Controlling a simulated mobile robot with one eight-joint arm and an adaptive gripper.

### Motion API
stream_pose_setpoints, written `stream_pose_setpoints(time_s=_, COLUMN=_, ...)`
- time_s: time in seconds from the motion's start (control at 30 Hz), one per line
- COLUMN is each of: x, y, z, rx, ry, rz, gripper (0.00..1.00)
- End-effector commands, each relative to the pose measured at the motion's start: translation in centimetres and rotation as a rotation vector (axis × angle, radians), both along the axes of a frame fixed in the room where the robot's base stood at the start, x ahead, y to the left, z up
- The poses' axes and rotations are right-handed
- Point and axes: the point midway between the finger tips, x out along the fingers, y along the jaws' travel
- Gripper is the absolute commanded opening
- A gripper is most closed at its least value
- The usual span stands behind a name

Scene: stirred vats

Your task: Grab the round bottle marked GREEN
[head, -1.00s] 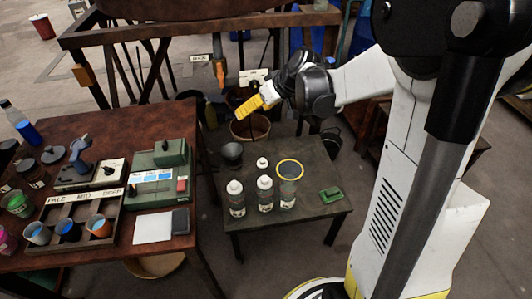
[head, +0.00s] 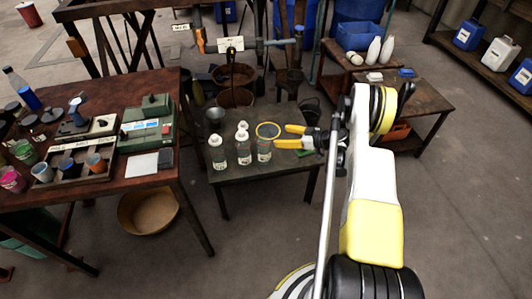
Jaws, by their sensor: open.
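The labels are too small to read, so I cannot tell which is marked GREEN. My gripper (head: 282,136) has yellow fingers spread apart and empty.
A dark cup (head: 214,118) stands behind the bottles. A green object (head: 304,153) lies partly hidden under my gripper. The brown table (head: 100,190) at left holds cups and instruments. A low table (head: 420,95) stands at right. Floor in front is clear.

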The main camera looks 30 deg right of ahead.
Motion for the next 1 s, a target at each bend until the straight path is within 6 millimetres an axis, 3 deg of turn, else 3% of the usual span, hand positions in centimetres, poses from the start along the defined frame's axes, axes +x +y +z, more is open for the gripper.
stream_pose_setpoints(time_s=0.7, x=7.9, y=4.9, z=-3.5, rx=0.000, ry=0.002, rz=0.003, gripper=0.72)
stream_pose_setpoints(time_s=0.97, x=8.3, y=5.1, z=-3.4, rx=0.001, ry=0.003, rz=0.000, gripper=0.72)
stream_pose_setpoints(time_s=1.0, x=8.3, y=5.1, z=-3.4, rx=0.001, ry=0.003, rz=0.000, gripper=0.64)
